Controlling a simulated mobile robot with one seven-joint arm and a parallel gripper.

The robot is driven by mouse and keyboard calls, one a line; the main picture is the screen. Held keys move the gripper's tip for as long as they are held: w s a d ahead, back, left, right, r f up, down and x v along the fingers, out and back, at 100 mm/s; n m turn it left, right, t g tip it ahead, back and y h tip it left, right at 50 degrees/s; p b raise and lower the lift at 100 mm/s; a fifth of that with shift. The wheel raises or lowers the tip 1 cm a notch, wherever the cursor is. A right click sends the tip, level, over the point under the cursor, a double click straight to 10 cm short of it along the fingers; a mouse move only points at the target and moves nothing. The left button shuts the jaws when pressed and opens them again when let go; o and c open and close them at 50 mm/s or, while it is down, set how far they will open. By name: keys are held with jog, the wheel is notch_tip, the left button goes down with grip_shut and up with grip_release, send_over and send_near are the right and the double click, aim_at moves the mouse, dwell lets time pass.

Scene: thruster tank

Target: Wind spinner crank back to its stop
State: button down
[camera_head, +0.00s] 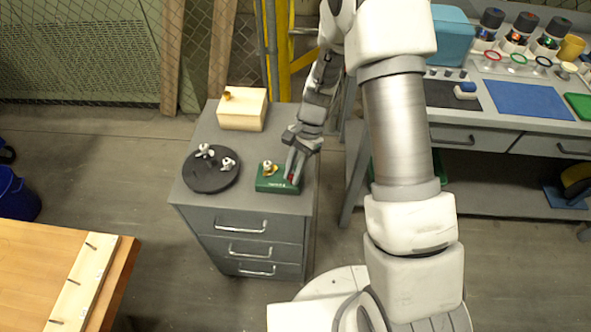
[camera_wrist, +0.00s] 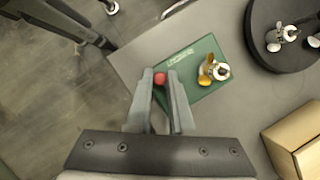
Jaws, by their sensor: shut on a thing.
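A green box (camera_head: 272,184) sits on the grey cabinet top near its front right. A small gold and white spinner (camera_head: 269,169) stands on it, and it also shows in the wrist view (camera_wrist: 213,71). My gripper (camera_head: 293,172) reaches down over the right part of the box. In the wrist view my gripper (camera_wrist: 165,82) has its two fingers shut on a red crank knob (camera_wrist: 160,78) at the box's edge. The crank's arm below the knob is hidden by the fingers. White lettering shows on the box.
A round black tray (camera_head: 210,181) with two white spinners stands left of the box. A pale wooden block (camera_head: 243,110) stands behind. A workbench (camera_head: 500,128) with a blue mat and bottles is at the right. The cabinet top (camera_head: 205,133) is bare between these things.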

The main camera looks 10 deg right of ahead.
jog(key=shift+a+m+t, duration=0.2)
jog(key=shift+m+t, duration=0.1)
jog(key=shift+m, duration=0.5)
jog(key=c, duration=0.8)
grip_release()
jog(key=p+v, duration=0.2)
jog(key=v, duration=1.5)
jog(key=shift+d+r, duration=0.2)
jog(key=shift+d, duration=0.1)
